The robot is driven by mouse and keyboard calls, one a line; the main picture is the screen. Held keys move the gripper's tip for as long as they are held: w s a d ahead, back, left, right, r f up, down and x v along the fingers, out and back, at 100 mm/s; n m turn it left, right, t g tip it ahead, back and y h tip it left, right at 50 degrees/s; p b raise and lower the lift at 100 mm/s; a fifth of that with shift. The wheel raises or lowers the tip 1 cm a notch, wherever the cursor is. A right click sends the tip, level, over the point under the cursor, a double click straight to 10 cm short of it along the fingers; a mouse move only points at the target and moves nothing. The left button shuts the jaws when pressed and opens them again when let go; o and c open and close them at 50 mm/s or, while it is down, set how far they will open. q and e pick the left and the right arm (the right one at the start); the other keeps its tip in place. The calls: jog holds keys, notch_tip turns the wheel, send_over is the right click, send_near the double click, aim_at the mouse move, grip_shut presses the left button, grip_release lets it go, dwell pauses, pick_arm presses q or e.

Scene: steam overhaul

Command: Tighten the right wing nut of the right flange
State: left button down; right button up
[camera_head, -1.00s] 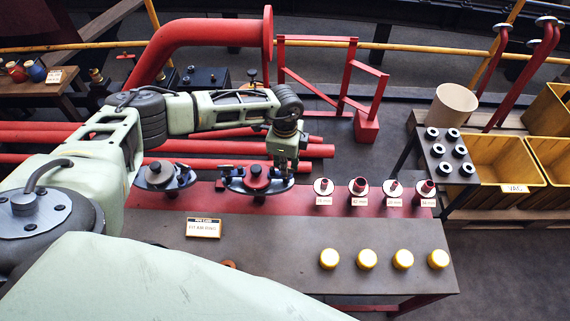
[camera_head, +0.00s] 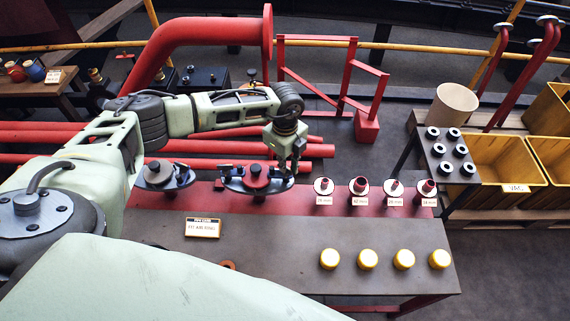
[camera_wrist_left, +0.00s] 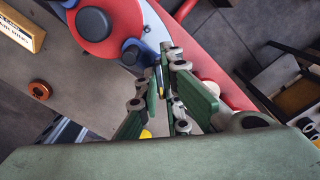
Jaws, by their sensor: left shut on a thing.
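The right flange (camera_head: 257,178) sits on the red strip of the bench, a dark plate with a red centre and a dark knob. Its plate and red disc (camera_wrist_left: 97,24) fill the upper left of the left wrist view. My left gripper (camera_head: 291,166) is at the right end of this flange, pointing down. In the left wrist view its fingers (camera_wrist_left: 165,62) are closed together beside a blue knob at the plate's edge (camera_wrist_left: 134,50). The fingers mostly hide the right wing nut they are shut on. The left flange (camera_head: 162,176) stands to the left. My right gripper is not in view.
Several labelled red fittings (camera_head: 359,187) stand right of the flange. Yellow caps (camera_head: 367,259) line the bench's front right. A sign (camera_head: 203,228) and an orange ring (camera_wrist_left: 40,89) lie in front. Red pipes (camera_head: 310,150) run behind the bench.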

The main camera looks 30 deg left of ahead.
pick_arm(q)
jog(key=m+b, duration=0.1)
jog(key=m, duration=0.4)
jog(key=shift+w+d+m, duration=0.1)
jog(key=shift+w+m, duration=0.05)
jog(key=shift+m, duration=0.15)
jog(key=shift+r+m+b, duration=0.1)
jog(key=shift+m+b, duration=0.85)
jog(key=shift+m, duration=1.05)
jog(key=c, duration=1.9)
grip_release()
notch_tip(320, 180, up, 12)
